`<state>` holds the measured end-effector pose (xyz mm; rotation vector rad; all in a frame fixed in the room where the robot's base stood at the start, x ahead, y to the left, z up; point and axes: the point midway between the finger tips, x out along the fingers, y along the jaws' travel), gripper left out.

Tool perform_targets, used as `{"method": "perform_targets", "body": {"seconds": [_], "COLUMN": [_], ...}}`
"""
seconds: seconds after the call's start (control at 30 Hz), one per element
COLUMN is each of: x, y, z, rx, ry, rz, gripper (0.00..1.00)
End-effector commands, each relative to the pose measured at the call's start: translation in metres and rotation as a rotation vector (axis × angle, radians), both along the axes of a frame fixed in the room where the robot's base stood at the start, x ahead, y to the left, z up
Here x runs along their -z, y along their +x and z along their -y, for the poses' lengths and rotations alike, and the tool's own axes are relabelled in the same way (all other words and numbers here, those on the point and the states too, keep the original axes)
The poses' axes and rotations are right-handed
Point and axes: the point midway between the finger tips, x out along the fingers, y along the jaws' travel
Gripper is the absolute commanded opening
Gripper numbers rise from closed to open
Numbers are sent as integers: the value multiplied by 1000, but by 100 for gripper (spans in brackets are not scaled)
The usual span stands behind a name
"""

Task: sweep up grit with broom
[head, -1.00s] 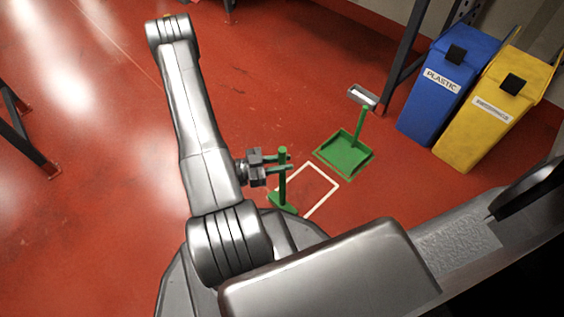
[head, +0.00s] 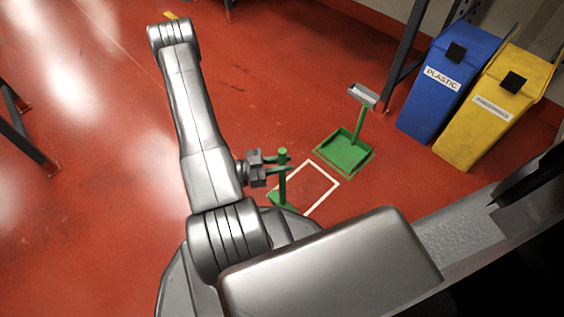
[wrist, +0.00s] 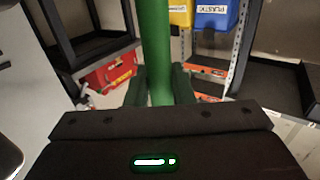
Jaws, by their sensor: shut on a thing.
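The green broom (head: 282,187) stands roughly upright, its head (head: 283,204) low at the near left of a white outlined square on the red floor. My own body hides part of the head's near side. My gripper (head: 276,168) is shut on the upper handle. In the wrist view the thick green handle (wrist: 157,45) runs up between the dark green fingers of my gripper (wrist: 159,88). A green dustpan (head: 344,152) with an upright handle lies beyond the square, apart from the broom. I cannot make out any grit.
A white floor outline (head: 325,198) lies beside the broom. A blue plastic bin (head: 434,95) and a yellow bin (head: 483,115) stand at the right, near a dark rack post (head: 407,45). Another rack leg (head: 28,145) is at the left. Floor beyond my arm is clear.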

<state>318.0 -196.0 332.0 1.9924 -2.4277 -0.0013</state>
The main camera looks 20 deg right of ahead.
Motion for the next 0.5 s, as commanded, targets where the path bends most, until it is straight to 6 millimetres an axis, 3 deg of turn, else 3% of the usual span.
{"method": "perform_targets", "body": {"seconds": [0.5], "x": [-2], "y": [12], "z": [29], "rx": [1], "ry": [-1], "rz": [2], "gripper": [0]}}
